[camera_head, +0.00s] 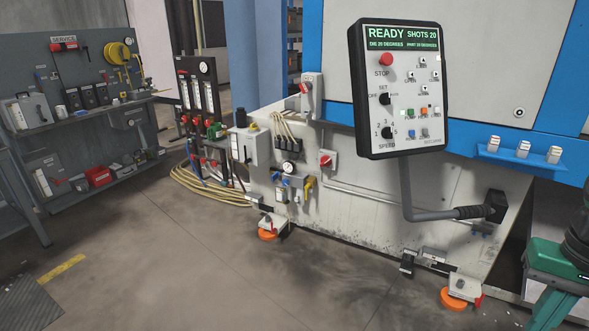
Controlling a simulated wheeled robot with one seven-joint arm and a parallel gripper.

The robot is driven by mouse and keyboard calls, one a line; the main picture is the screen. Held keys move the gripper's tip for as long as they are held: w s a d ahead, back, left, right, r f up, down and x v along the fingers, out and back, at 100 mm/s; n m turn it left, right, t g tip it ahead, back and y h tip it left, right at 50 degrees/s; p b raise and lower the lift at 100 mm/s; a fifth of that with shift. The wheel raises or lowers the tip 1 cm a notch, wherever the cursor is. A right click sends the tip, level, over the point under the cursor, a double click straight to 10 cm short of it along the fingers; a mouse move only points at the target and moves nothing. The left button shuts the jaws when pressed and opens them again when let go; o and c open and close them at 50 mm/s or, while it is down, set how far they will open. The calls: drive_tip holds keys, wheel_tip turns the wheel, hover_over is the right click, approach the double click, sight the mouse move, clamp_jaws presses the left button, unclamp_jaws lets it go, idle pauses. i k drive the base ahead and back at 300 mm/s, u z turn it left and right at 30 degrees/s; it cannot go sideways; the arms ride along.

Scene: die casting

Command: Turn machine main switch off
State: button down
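A small grey box with a red rotary knob (326,160) is on the machine's lower white side, right of the pressure gauge. A taller grey box with a red lever (306,88) is mounted above it, by the blue frame. No readable label shows which one is the main switch. The control panel (402,90) hangs in front of the machine, and its green screen reads READY, SHOTS 20. It has a red STOP button (386,59) and SET and SPEED knobs. My gripper is not in view.
The panel's bent grey arm (425,212) sticks out at the machine's lower right. Orange machine feet (454,299) stand on the floor. Yellow hoses (210,187) lie left of the machine. A green and black object (553,264) is at the right edge. The floor in front is clear.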

sight(326, 161)
drive_tip(key=u, duration=0.1)
drive_tip(key=i, duration=1)
drive_tip(key=z, duration=0.05)
drive_tip(key=k, duration=1)
drive_tip(key=u, duration=1.15)
drive_tip(key=i, duration=1.5)
drive_tip(key=z, duration=0.2)
